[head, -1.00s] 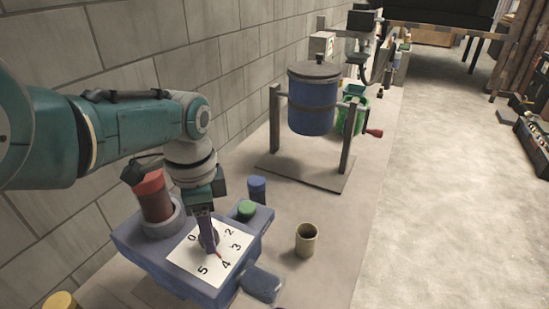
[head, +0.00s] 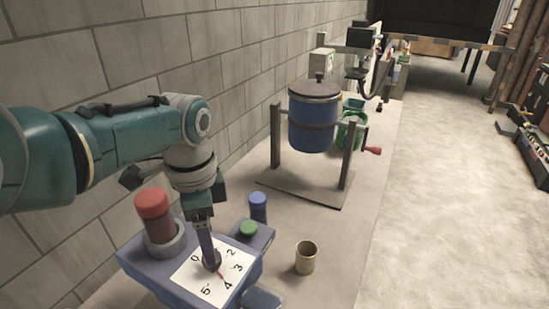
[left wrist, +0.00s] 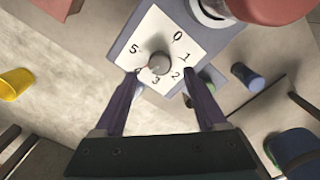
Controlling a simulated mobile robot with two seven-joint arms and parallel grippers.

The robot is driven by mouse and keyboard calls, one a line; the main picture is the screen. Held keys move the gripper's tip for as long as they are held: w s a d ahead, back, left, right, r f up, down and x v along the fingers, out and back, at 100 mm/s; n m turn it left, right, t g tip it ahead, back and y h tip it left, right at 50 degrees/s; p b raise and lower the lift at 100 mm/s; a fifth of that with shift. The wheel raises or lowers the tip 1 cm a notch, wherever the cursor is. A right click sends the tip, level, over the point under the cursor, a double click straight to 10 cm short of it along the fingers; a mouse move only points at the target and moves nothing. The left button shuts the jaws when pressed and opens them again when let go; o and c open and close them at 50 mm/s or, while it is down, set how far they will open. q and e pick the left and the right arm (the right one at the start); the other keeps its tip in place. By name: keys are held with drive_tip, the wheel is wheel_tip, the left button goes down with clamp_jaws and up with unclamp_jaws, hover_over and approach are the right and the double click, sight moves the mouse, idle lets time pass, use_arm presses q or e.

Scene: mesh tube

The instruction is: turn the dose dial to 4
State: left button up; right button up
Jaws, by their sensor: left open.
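The dose dial (head: 212,261) is a round grey knob on a white numbered plate (head: 190,277), on top of a blue box (head: 150,268). Its red pointer is directed at or close to the 4 in the head view. The knob (left wrist: 159,63) also shows in the left wrist view, where a fingertip covers the 4. My left gripper (head: 206,240) is open and points down just above the dial. In the left wrist view its fingertips (left wrist: 161,76) lie on either side of the knob, apart from it. My right gripper is not in view.
A blue drum (head: 313,120) on a stand is behind. A block wall runs along the left.

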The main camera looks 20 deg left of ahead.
use_arm(q)
wheel_tip(320, 180, up, 6)
drive_tip(key=shift+f+p, duration=0.1)
drive_tip(key=shift+p, duration=0.6)
drive_tip(key=shift+s, duration=0.1)
